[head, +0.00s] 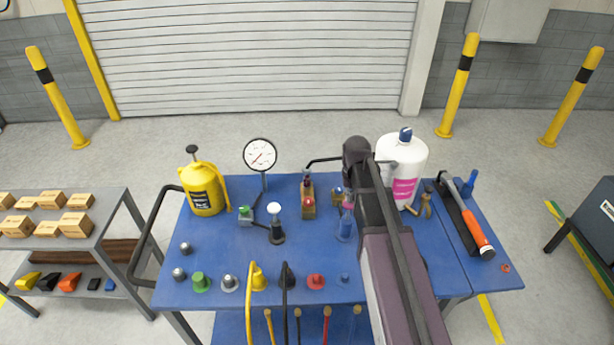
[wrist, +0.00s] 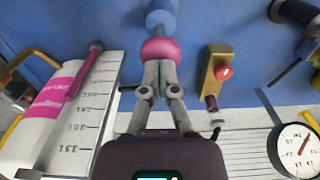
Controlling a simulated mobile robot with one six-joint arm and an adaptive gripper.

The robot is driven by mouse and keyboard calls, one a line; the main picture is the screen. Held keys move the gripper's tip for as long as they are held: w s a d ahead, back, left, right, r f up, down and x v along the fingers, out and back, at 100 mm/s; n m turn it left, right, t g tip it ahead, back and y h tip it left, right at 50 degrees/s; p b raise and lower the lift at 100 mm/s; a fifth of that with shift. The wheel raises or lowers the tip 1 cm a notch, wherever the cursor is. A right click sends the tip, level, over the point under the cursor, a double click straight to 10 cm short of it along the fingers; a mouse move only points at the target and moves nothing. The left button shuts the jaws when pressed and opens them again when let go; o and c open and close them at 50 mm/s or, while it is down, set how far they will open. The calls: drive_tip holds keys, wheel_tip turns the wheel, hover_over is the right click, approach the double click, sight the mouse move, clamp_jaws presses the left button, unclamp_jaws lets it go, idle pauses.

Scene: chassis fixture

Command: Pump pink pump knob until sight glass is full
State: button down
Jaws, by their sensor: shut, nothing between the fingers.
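The pink pump knob (wrist: 160,50) is a round ball on a blue base (wrist: 160,14) in the wrist view. My gripper (wrist: 160,66) is shut, with its fingertips together right at the knob's near side. They overlap it in the picture; I cannot tell whether they touch. A white panel (wrist: 92,112) with tick marks stands left of the gripper, with a slim pink rod or tube (wrist: 83,74) beside the ticks. This may be the sight glass; its fill level is not clear. In the head view the blue pump body (head: 346,227) shows beside my arm.
A white tank (head: 403,155) with a pink label stands right of my arm.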

sight(349, 209)
idle(0.4)
wheel_tip(349, 209, down, 5)
drive_tip(key=b, duration=0.5)
drive_tip(key=shift+f, duration=0.2)
wheel_tip(349, 209, up, 6)
drive_tip(key=p, duration=0.5)
drive_tip(key=shift+f, duration=0.35)
idle(1.4)
idle(0.4)
wheel_tip(349, 209, up, 6)
drive_tip(key=p, duration=0.6)
drive_tip(key=shift+s, duration=0.1)
idle(0.3)
